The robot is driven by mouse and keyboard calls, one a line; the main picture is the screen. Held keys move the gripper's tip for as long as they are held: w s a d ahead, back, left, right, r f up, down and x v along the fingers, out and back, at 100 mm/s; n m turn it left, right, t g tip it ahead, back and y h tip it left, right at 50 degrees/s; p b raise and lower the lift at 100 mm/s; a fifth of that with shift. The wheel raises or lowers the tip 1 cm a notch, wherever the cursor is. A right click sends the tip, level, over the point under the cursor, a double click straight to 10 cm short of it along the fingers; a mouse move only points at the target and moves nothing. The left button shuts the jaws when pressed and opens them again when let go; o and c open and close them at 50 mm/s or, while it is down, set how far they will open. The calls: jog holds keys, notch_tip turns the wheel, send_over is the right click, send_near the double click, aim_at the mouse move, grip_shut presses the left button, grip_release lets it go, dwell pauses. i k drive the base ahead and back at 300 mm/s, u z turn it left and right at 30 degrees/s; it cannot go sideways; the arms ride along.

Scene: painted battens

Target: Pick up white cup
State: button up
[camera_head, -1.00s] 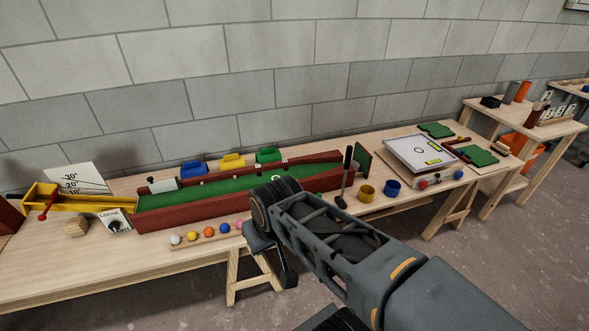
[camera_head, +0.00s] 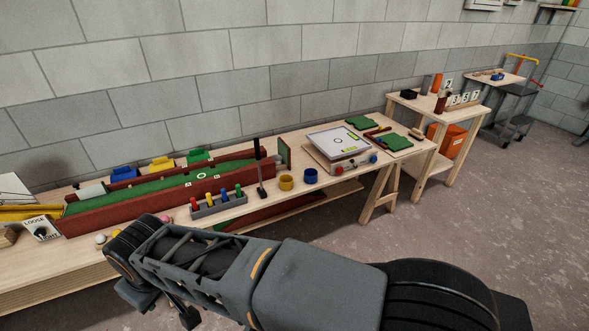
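I cannot make out a white cup for certain. My dark arm crosses the lower foreground and hides part of the bench's front. My gripper does not show.
A red-walled green lane (camera_head: 150,195) fills the bench's left half. A rack of coloured pegs (camera_head: 218,205) stands before it. A white-topped board (camera_head: 338,142) lies to the right. A second table (camera_head: 440,104) stands beyond, with an orange box (camera_head: 447,140) below. Floor at right is clear.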

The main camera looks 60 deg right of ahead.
aim_at(278, 160)
jog(key=k, duration=0.35)
jog(key=z, duration=1.75)
jog(key=i, duration=1.95)
jog(key=u, duration=0.25)
